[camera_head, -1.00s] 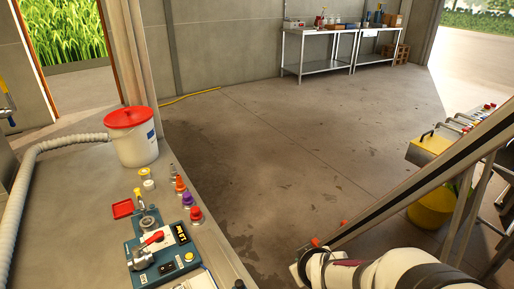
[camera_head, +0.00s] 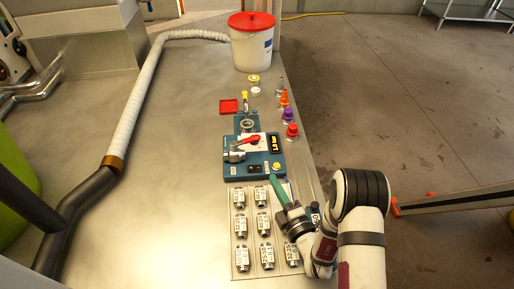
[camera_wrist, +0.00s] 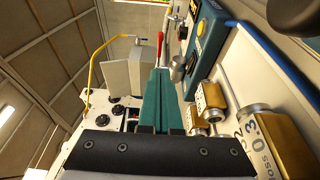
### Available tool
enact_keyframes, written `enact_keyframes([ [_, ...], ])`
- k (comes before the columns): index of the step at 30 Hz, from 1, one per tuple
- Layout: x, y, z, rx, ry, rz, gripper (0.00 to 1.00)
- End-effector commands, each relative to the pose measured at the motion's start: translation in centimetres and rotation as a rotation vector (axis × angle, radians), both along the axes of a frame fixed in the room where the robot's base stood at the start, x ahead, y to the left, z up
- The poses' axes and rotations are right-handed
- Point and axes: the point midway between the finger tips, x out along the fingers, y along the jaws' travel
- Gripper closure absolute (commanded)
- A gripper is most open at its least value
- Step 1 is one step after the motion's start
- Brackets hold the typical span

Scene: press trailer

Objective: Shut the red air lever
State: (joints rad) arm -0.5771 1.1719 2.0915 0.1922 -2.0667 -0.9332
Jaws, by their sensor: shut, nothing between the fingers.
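The red air lever (camera_head: 249,140) sits on a teal control panel (camera_head: 235,171), on top of a metal valve body (camera_head: 234,155). Its handle points right and slightly up in the head view. In the wrist view the red lever (camera_wrist: 160,45) shows just beyond my fingertips, partly hidden by them. My gripper (camera_head: 273,180) has green fingers pressed together and empty, near the panel's lower right corner. The same shut fingers (camera_wrist: 158,74) point toward the lever in the wrist view. The gripper appears apart from the lever.
Several labelled metal fittings (camera_head: 239,226) stand in rows below the panel. A red-lidded white bucket (camera_head: 251,48) and a pale hose (camera_head: 139,92) are farther back. The bench left of the panel is clear.

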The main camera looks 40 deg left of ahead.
Motion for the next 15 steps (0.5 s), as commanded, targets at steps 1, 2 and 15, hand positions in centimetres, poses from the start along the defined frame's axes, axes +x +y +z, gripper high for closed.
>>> enact_keyframes([
  [1,0.1,0.2,0.0,0.001,0.0,0.0,1.0],
  [2,0.2,0.3,0.0,0.002,-0.001,0.001,1.0],
  [15,4.3,8.0,0.1,0.002,-0.001,0.0,1.0],
])
